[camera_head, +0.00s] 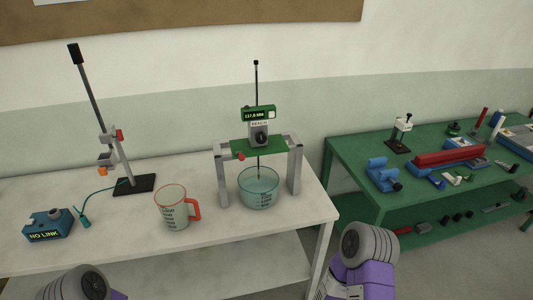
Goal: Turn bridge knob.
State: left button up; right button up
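The bridge (222,178) is a grey frame with two legs and a green crosspiece, standing over a clear glass bowl (248,190) on the white table. A grey block on the bridge carries a round black knob (263,138). A small red knob (240,156) sits at the front left of the crosspiece; I cannot tell which of the two is the bridge knob. A green display (253,114) above reads about 117.6 MM. A thin vertical rod runs down through the bridge towards the bowl. Only links of my arms show at the bottom edge; neither gripper is in view.
A measuring jug with a red handle (173,207) stands left of the bridge. Further left are a tilted stand (133,186) and a blue box marked NO LINK (48,225) with a cable-linked probe. A cluttered green bench (350,157) stands right. The white table's front is clear.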

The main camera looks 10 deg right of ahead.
aim_at(261, 138)
jog(key=k, duration=0.95)
jog(key=z, duration=0.75)
jog(key=i, duration=1.5)
jog(key=u, duration=0.7)
